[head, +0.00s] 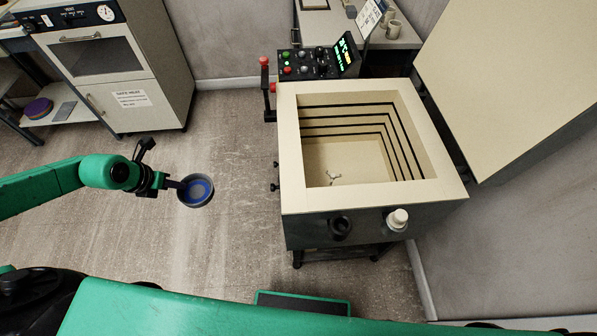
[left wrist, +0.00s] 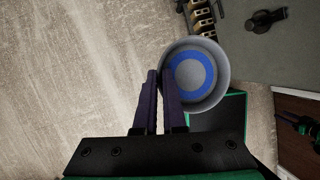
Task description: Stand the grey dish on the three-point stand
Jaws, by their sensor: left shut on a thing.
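The grey dish (head: 196,190) has a blue ring inside. My left gripper (head: 177,186) is shut on the dish's rim and holds it over open floor, left of the kiln. In the left wrist view the dish (left wrist: 196,75) is at the fingertips of my left gripper (left wrist: 165,80), one finger overlapping its near wall. The three-point stand (head: 333,177) is a small pale piece on the floor inside the open kiln, apart from the dish. My right gripper is not seen.
The open-topped kiln (head: 291,160) has thick cream walls with dark grooves inside. Its raised lid (head: 500,70) stands at the right. A control box (head: 312,64) is behind it. A cabinet oven (head: 110,60) stands at the back left. The floor between is clear.

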